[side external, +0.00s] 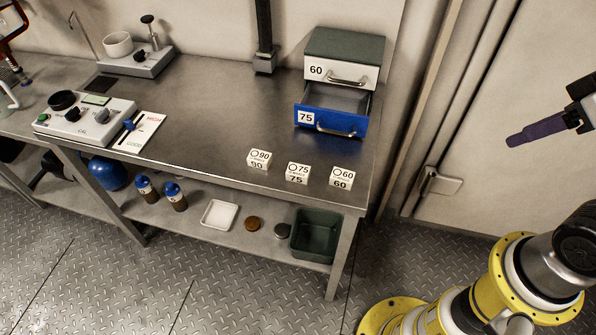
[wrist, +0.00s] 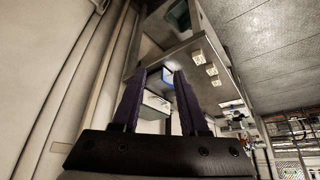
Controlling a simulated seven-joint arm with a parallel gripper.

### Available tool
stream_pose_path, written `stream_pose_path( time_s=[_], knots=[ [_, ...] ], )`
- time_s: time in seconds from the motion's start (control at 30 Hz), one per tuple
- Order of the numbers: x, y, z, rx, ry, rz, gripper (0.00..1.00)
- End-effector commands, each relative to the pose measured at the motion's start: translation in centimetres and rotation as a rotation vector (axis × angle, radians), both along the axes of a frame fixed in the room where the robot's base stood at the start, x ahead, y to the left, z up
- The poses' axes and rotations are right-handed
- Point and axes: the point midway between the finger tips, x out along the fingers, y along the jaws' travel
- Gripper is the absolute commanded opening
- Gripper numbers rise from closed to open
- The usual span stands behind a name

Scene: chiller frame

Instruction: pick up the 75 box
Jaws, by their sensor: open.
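The 75 box (side external: 297,173) is a small white block on the steel bench near its front edge, the middle one of three. It also shows small in the wrist view (wrist: 212,70), its label unreadable there. The 90 box (side external: 258,161) sits to its left and the 60 box (side external: 341,178) to its right, with gaps between. My gripper (side external: 515,140) is at the right of the side view, up in the air and well away from the boxes. In the wrist view its two dark purple fingers (wrist: 160,74) stand apart with nothing held between them.
A drawer unit stands behind the boxes, with a shut white 60 drawer (side external: 318,71) above a pulled-out blue 75 drawer (side external: 350,124). A black post (side external: 264,40) rises at the bench's back. Instruments (side external: 85,115) occupy the left.

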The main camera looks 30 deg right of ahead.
Motion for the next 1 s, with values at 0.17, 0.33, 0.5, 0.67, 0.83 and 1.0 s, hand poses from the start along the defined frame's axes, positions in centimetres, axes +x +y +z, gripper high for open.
stream_pose_path(
  time_s=[0.17, 0.33, 0.5, 0.67, 0.83, 1.0],
  knots=[
    [0.0, 0.0, 0.0, 0.0, 0.0, 0.0, 0.43],
    [0.0, 0.0, 0.0, 0.0, 0.0, 0.0, 0.43],
    [0.0, 0.0, 0.0, 0.0, 0.0, 0.0, 0.51],
    [0.0, 0.0, 0.0, 0.0, 0.0, 0.0, 0.8],
    [0.0, 0.0, 0.0, 0.0, 0.0, 0.0, 0.8],
    [-0.12, 0.0, -0.05, -0.009, 0.006, 0.017, 0.8]
  ],
)
